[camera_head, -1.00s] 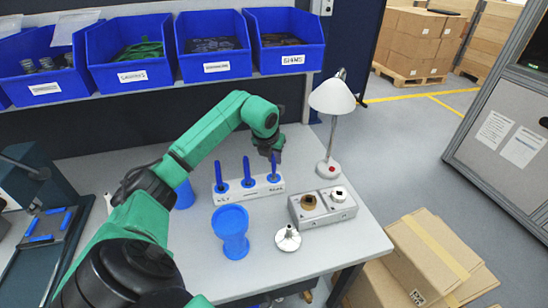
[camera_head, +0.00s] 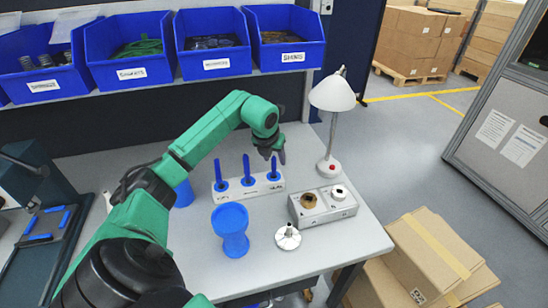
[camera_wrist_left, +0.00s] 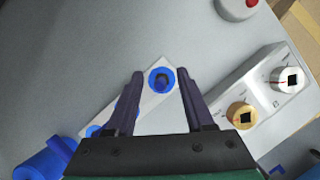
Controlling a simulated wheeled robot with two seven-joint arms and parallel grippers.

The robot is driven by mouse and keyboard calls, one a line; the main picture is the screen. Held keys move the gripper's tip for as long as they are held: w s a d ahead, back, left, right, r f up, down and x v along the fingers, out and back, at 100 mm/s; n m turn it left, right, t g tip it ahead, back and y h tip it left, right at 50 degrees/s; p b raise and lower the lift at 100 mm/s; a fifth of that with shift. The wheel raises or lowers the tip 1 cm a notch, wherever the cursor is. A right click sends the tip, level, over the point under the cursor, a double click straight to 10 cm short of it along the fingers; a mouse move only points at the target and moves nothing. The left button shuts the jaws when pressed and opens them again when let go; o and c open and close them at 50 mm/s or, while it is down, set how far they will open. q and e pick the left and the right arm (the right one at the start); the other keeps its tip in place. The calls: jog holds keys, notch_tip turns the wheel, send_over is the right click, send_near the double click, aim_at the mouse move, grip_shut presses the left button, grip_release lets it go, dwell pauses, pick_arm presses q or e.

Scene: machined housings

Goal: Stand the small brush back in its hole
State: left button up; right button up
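A white holder block (camera_head: 235,191) stands on the bench with three blue brushes upright in its holes. The left brush (camera_head: 218,173), the middle brush (camera_head: 247,169) and the right brush (camera_head: 273,168) show in the head view. The right one looks shortest. My left gripper (camera_head: 274,155) is just over the right brush. In the wrist view my left gripper (camera_wrist_left: 160,95) is open, its fingers apart on either side of the right brush (camera_wrist_left: 162,80), which sits in its blue-ringed hole at the holder's end. My right gripper does not show.
A blue goblet-shaped cup (camera_head: 231,230), a metal flanged part (camera_head: 288,238) and a grey box with two knobs (camera_head: 322,206) stand in front of the holder. A white lamp (camera_head: 332,95) stands to the right. Blue bins (camera_head: 213,65) line the shelf behind.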

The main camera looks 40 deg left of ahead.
pick_arm(q)
jog(key=b+v, duration=0.1)
jog(key=v, duration=1.3)
jog(key=shift+r+b, duration=0.25)
jog(key=shift+b, duration=0.15)
